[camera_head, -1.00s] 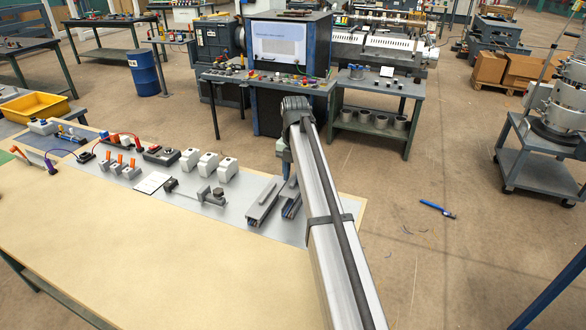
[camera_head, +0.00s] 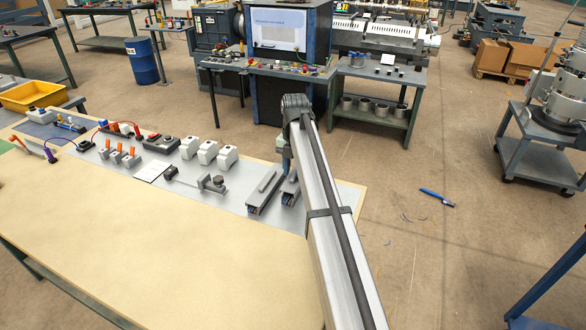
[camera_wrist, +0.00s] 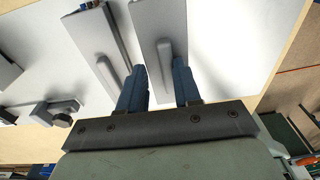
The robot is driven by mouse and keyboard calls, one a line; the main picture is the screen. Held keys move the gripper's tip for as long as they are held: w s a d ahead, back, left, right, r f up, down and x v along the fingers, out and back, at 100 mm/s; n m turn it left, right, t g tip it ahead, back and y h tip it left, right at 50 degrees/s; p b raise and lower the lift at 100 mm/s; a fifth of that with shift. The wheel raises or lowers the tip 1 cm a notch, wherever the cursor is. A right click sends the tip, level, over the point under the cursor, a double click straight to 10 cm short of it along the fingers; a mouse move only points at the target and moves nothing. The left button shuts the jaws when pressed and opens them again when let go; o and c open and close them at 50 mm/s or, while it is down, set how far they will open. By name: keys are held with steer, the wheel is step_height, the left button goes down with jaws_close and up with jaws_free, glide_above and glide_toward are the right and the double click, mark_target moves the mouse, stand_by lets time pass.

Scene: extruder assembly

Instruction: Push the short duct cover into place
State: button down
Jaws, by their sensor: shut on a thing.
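Two parallel grey ducts with flat covers lie at the right end of the metal plate. The short duct cover (camera_wrist: 152,28) is on the right duct in the wrist view and has a raised rib-like handle. My gripper (camera_wrist: 162,72) has its blue fingers on either side of this handle's near end and is shut on it. In the head view my gripper (camera_head: 288,167) is mostly hidden behind my arm, which also partly covers the right duct. The other duct cover (camera_wrist: 93,38) lies to the left, also with a handle. How deeply the held cover sits cannot be told.
A clamp-like grey fixture (camera_head: 213,184) stands left of the ducts. White box modules (camera_head: 207,152) and a white card (camera_head: 152,171) lie farther left on the plate (camera_head: 237,204). The front of the wooden table (camera_head: 150,245) is clear.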

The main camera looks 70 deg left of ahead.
steer(key=shift+f, duration=0.5)
steer(key=shift+r, duration=0.15)
stand_by(0.3)
steer(key=shift+r, duration=0.6)
steer(key=shift+w+d, duration=0.35)
stand_by(0.4)
steer(key=shift+f, duration=1.15)
stand_by(0.9)
steer(key=c, duration=1.1)
jaws_free()
steer(key=r, duration=0.9)
steer(key=w+r, duration=0.1)
steer(key=r, duration=0.3)
steer(key=shift+a+r, duration=0.4)
